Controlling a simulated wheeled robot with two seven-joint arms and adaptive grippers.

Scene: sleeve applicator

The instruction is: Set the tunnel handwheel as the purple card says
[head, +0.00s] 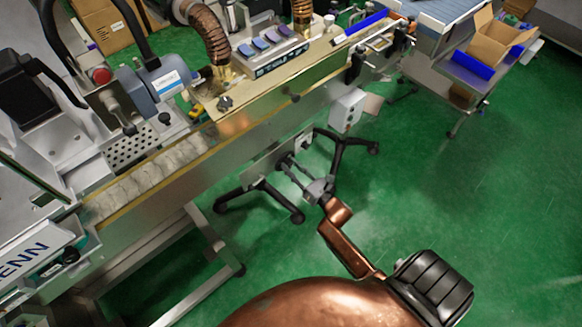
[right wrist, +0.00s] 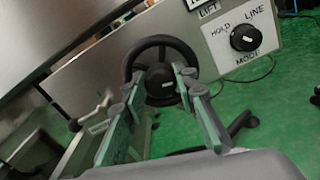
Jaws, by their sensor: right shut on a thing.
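A black handwheel (right wrist: 152,44) with a dark hub is on the side of the grey machine in the right wrist view. My right gripper (right wrist: 160,76) is shut on it, with one finger at each side of the hub. In the head view my right gripper (head: 289,163) reaches the machine's lower side, and the wheel there is small and mostly hidden. Several bluish and purple cards (head: 261,43) stand in a row on the machine's top. Their writing is too small to read. My left gripper is not in view.
A control box (head: 347,110) is right of the wheel; the wrist view shows its knob (right wrist: 245,37) marked HOLD, LINE and MODE, with LIFT above. Black-footed stand legs (head: 262,198) are below. The green floor (head: 450,190) to the right is clear.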

